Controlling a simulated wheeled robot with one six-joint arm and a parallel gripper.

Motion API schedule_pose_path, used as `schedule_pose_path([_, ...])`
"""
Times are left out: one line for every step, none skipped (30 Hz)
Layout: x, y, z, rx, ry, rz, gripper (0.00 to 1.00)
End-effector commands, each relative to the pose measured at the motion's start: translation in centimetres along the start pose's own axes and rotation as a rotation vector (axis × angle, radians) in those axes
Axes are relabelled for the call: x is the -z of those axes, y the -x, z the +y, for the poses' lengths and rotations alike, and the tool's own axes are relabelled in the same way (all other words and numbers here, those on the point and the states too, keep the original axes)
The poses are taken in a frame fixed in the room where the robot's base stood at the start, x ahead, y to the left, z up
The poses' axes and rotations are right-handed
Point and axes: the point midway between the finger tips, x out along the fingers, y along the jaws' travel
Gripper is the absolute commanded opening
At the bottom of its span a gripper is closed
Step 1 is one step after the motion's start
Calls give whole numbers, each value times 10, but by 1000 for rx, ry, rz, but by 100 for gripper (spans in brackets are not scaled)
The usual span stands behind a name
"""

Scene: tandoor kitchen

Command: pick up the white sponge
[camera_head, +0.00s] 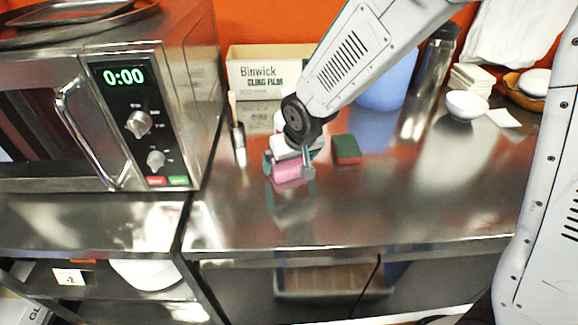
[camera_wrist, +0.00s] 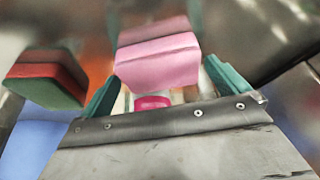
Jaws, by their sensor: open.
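No clearly white sponge shows in either view. A pink sponge-like block (camera_head: 290,171) is on the steel counter below my gripper (camera_head: 288,166). In the wrist view the pink block (camera_wrist: 157,62) lies ahead of and between the teal fingers of my gripper (camera_wrist: 160,78). The fingers are open, one to each side of the block; whether they touch it I cannot tell. A red and green sponge (camera_head: 346,150) sits just right of my gripper on the counter, and at the left in the wrist view (camera_wrist: 45,78). A small bright pink patch (camera_wrist: 152,102) shows near the gripper's base.
A microwave (camera_head: 140,115) stands at the left. A wooden-handled tool (camera_head: 238,140) and a cardboard cling film box (camera_head: 262,72) are behind. A blue container (camera_head: 388,82), a dark flask (camera_head: 435,62) and a white bowl (camera_head: 466,105) stand to the right. The front right counter is clear.

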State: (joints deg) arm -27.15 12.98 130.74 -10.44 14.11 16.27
Motion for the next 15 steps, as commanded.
schedule_pose_path([8, -4, 0, 0, -1, 0, 100])
schedule_pose_path([12, -5, 0, 0, -1, -1, 100])
schedule_pose_path([14, -9, 0, -1, -1, -3, 100])
schedule_pose_path([12, -12, 0, 0, 0, -3, 100])
schedule_pose_path([12, -14, 0, 0, 0, -2, 100])
schedule_pose_path([12, -16, 0, 0, 0, -2, 100])
schedule_pose_path([12, -17, 0, 0, 0, -2, 100])
schedule_pose_path([12, -17, 0, 0, 1, -2, 100])
schedule_pose_path([12, -18, 0, 0, 0, -1, 100])
schedule_pose_path([12, -17, 0, 0, 1, -1, 100])
schedule_pose_path([12, -17, 0, 0, 1, -1, 100])
schedule_pose_path([12, -17, 0, 0, 1, -1, 100])
schedule_pose_path([12, -17, 0, 0, 1, -1, 100])
schedule_pose_path([12, -17, 0, 0, 1, -1, 97])
schedule_pose_path([12, -17, 0, 0, 0, -1, 86])
